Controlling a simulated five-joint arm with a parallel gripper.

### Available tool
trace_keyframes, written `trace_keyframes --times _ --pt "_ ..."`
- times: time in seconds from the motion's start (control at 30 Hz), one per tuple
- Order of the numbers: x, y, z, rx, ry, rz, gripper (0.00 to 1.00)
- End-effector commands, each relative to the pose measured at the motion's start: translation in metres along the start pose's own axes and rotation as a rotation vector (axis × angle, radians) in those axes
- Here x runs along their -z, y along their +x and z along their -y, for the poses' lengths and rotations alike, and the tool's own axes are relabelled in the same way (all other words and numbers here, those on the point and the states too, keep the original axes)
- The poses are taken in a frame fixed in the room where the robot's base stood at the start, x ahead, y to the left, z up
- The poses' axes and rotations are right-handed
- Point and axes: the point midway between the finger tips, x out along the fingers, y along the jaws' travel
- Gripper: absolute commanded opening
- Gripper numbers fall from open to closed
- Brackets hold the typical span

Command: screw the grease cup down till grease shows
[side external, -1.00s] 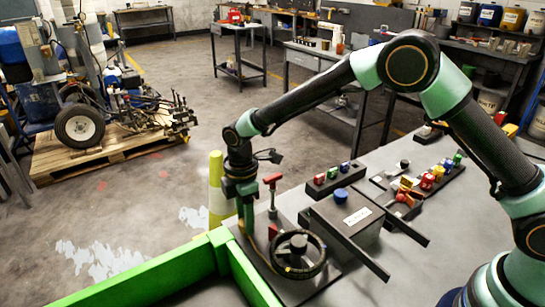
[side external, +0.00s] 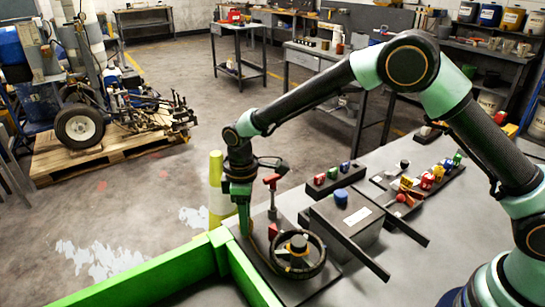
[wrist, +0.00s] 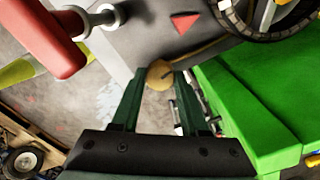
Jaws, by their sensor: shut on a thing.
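The grease cup (wrist: 159,73) is a small round brass-coloured piece in the wrist view. It sits between the tips of my gripper (wrist: 158,80), which is shut on it. A thin dark stem or line shows beside the cup. In the side view my gripper (side external: 244,228) points straight down at the near left corner of the bench, beside the green frame. The cup is too small and too covered to make out there. I cannot see any grease around it.
A black handwheel (side external: 299,255) stands just right of my gripper. A red-topped lever (side external: 272,181) rises behind it. The green frame (side external: 135,273) borders the near left. A grey box with a blue knob (side external: 341,196) stands to the right.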

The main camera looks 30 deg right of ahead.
Motion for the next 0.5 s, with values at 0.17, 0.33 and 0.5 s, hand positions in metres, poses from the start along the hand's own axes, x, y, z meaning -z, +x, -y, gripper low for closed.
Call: trace_keyframes --times 0.17,0.33,0.5 --pt "-0.0001 -0.0002 0.0001 0.0 0.047 0.001 0.0" --pt "-0.0001 -0.0002 0.0001 0.0 0.063 0.0 0.0" --pt "-0.0001 -0.0002 0.0001 0.0 0.064 0.0 0.0"
